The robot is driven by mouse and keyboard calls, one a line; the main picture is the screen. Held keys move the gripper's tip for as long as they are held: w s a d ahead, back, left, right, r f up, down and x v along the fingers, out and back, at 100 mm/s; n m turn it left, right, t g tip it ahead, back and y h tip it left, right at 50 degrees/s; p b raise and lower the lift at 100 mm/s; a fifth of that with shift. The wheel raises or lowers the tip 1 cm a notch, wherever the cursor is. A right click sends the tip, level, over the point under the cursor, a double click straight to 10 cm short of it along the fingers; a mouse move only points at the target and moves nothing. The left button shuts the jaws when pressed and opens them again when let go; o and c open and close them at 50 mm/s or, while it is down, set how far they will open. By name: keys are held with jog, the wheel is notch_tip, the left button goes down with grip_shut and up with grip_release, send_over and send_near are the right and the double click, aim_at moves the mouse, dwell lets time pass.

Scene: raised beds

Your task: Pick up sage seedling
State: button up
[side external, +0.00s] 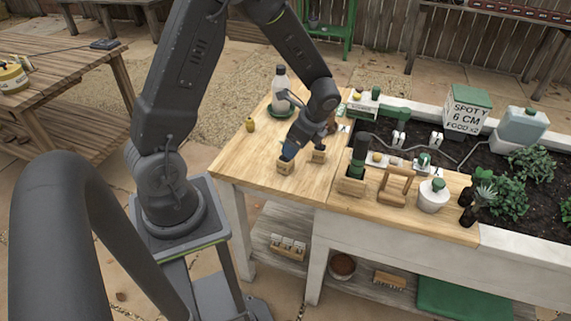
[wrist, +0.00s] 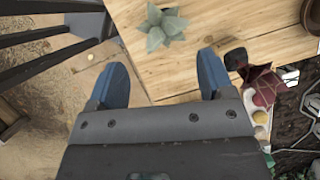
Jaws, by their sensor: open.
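In the wrist view a pale grey-green seedling (wrist: 163,27) with pointed leaves, which looks like the sage, stands over the wooden bench top, ahead of my fingers. Its pot is hidden beneath the leaves. My gripper (wrist: 161,62) is open and empty, with its two blue fingers apart and the seedling beyond them. In the side view my gripper (side external: 302,152) is low over the left part of the bench.
A wooden caddy (side external: 395,186) and a white jar (side external: 433,196) stand to the right. A dark red plant (wrist: 262,84) is right of my fingers in the wrist view.

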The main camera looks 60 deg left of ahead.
aim_at(284, 162)
jog(key=x, duration=0.6)
jog(key=shift+r, duration=0.1)
jog(key=shift+a+x, duration=0.25)
jog(key=shift+x, duration=1.05)
jog(key=shift+a+x, duration=0.25)
jog(key=shift+x, duration=1.05)
jog(key=shift+w+r, duration=0.1)
jog(key=shift+r, duration=0.05)
jog(key=shift+c, duration=0.4)
jog(key=c, duration=0.9)
